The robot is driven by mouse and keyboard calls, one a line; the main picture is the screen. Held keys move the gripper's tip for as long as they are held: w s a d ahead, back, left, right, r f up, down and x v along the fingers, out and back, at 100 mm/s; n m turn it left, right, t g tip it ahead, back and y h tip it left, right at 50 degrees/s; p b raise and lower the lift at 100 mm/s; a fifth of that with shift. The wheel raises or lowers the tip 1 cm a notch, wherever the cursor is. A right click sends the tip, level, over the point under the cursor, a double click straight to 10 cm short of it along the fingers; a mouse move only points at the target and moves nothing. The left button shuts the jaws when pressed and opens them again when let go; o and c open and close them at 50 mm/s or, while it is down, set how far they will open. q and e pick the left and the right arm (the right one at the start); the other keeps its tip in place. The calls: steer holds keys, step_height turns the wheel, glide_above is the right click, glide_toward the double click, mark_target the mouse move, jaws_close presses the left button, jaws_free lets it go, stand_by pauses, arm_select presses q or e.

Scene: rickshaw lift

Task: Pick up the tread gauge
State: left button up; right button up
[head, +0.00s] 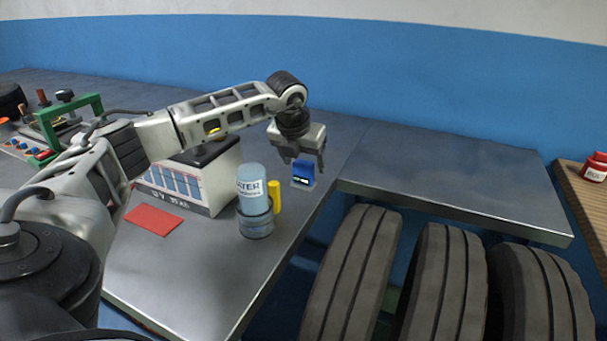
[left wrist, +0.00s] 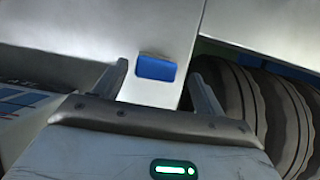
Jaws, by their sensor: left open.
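The tread gauge appears to be the small blue block (head: 303,172) with a small light-coloured marking, on the grey metal bench near its right edge. It also shows in the left wrist view (left wrist: 155,68), between and beyond the two fingers. My left gripper (head: 304,163) is open with its fingers pointing down, just above and around the top of the blue block in the head view. I see nothing held between the fingers. Whether a finger touches the block I cannot tell. My right gripper is not in view.
A red cloth (head: 153,219) lies flat. Several tyres (head: 352,265) stand below the bench edge. A red-lidded jar (head: 595,168) is far right.

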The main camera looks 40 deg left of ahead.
mark_target(303, 163)
arm_select(q)
steer(key=x, duration=0.4)
steer(key=shift+a+f, duration=0.15)
steer(key=shift+a, duration=0.15)
steer(key=c, duration=1.1)
step_height(303, 163, up, 10)
steer(key=shift+r, duration=0.1)
